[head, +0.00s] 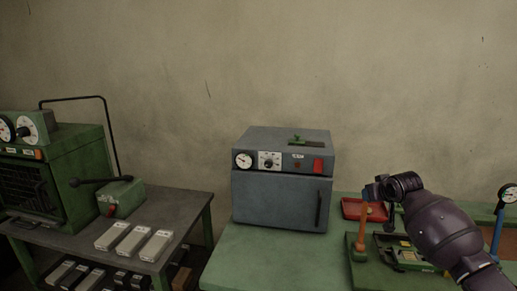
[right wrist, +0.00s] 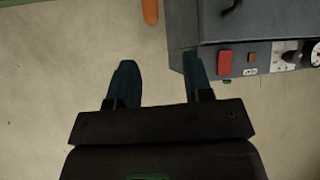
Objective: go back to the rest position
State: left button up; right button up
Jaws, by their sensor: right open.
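My right arm comes in from the right in the head view, and its gripper (head: 373,191) is above the green bench (head: 255,262), to the right of the grey oven-like box (head: 282,203). In the right wrist view the two dark fingers of this gripper (right wrist: 160,64) stand apart with nothing between them. The grey box with its red switch (right wrist: 225,63) shows upside down near the right finger in that view. My left gripper is in neither view.
A red tray (head: 352,209) and a green-based device with an orange post (head: 362,228) are close to my right arm. A dial gauge (head: 508,194) stands at far right. The left table (head: 185,207) holds a green machine (head: 75,165) and pale blocks (head: 133,240).

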jog(key=s+a+r+n+t+y, duration=0.1)
jog(key=s+a+r+n+t, duration=0.2)
jog(key=a, duration=0.4)
jog(key=s+a+f+n+t+y, duration=0.15)
jog(key=s+a+f, duration=0.25)
jog(key=s+f, duration=0.6)
jog(key=s+f+m+g+h, duration=0.1)
jog(key=s+f, duration=0.5)
jog(key=s, duration=0.4)
jog(key=s+f+m+g, duration=0.1)
jog(key=s+f, duration=0.6)
jog(key=s, duration=0.4)
jog(key=s+f+m+g+h, duration=0.1)
jog(key=s+f+m, duration=0.1)
jog(key=s+f, duration=0.4)
jog(key=s, duration=0.5)
jog(key=shift+f+h, duration=0.15)
jog(key=shift+h, duration=0.2)
